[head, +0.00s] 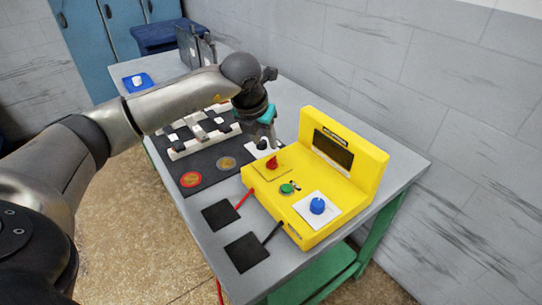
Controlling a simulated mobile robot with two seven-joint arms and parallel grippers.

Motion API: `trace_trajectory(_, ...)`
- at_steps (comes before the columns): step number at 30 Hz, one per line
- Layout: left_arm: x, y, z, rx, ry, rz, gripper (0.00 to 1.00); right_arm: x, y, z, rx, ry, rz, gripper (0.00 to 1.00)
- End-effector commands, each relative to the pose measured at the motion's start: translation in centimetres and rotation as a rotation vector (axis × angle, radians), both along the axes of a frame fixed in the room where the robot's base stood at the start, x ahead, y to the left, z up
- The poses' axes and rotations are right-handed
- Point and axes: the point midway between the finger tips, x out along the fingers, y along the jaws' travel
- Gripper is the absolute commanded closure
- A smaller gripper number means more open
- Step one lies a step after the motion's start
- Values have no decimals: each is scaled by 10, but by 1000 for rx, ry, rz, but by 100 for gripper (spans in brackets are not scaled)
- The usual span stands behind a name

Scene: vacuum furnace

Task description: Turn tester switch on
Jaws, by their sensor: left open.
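The yellow tester (262,200) stands on the grey table with its dark screen (333,150) facing up and towards me. On its top are a red switch knob (272,163), a green button (287,188) and a blue knob (317,206) on a white plate. My left gripper (265,143) points down just behind and slightly left of the red knob. It is open and appears apart from the knob. Its fingertips are small in view. My right gripper is not in view.
Two black pads (247,252) with red and black leads lie in front of the tester. The wall (440,110) is close behind.

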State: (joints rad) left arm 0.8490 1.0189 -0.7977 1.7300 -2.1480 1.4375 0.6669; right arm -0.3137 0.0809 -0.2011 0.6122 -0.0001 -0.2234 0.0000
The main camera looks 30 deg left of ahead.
Motion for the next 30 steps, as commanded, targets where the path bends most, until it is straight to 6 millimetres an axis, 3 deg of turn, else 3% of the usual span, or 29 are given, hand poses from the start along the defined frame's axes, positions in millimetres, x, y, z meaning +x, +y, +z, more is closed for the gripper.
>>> trace_trajectory(6, 17, 1, -45, 0, 3, -1, 56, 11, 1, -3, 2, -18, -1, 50)
trace_trajectory(12, 29, 3, -72, -1, 2, -1, 56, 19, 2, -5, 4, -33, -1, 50)
trace_trajectory(18, 34, 4, -84, -1, 1, -1, 56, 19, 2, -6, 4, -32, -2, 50)
trace_trajectory(28, 35, 4, -86, 0, 1, -2, 56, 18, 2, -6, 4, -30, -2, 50)
trace_trajectory(30, 35, 4, -86, 0, 0, -2, 63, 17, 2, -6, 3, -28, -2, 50)
